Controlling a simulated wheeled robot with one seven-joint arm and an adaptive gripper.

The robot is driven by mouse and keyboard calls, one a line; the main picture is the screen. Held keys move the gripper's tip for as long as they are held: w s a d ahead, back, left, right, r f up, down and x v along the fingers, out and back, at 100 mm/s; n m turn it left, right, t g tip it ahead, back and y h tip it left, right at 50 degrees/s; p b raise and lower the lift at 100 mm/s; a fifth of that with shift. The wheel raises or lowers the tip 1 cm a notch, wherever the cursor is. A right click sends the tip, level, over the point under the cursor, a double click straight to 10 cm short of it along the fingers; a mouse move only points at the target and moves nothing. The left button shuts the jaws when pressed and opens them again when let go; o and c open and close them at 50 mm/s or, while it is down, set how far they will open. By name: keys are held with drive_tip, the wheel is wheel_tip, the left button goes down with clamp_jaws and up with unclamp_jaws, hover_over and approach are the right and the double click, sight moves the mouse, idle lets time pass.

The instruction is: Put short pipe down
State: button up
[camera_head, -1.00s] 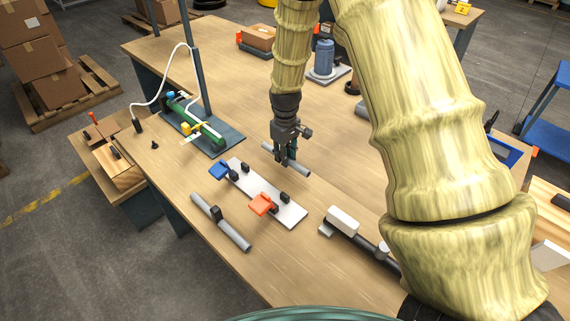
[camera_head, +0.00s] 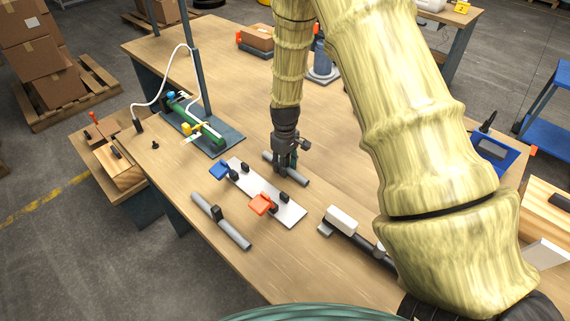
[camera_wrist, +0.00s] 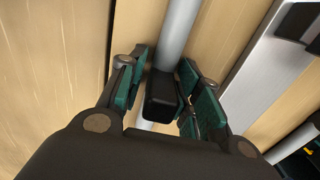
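The short pipe (camera_head: 292,175) is grey, with a black block (camera_wrist: 163,95) around its middle. In the head view it lies at or just above the bare wood right of the white plate; I cannot tell whether it touches the table. My gripper (camera_head: 286,165) points straight down over its middle. The pipe (camera_wrist: 178,30) runs away from the camera between the fingers. The fingers hide part of the pipe in the head view.
A white plate (camera_head: 292,213) with blue and orange clamps lies just left of the pipe. Another grey pipe (camera_head: 232,234) with a black block lies near the table's left edge. A white-and-black tool (camera_head: 342,220) lies to the front right. Wood behind the pipe is clear.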

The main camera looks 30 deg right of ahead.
drive_tip(key=shift+r, duration=0.25)
drive_tip(key=shift+r+b, duration=1.6)
drive_tip(key=shift+r, duration=4.35)
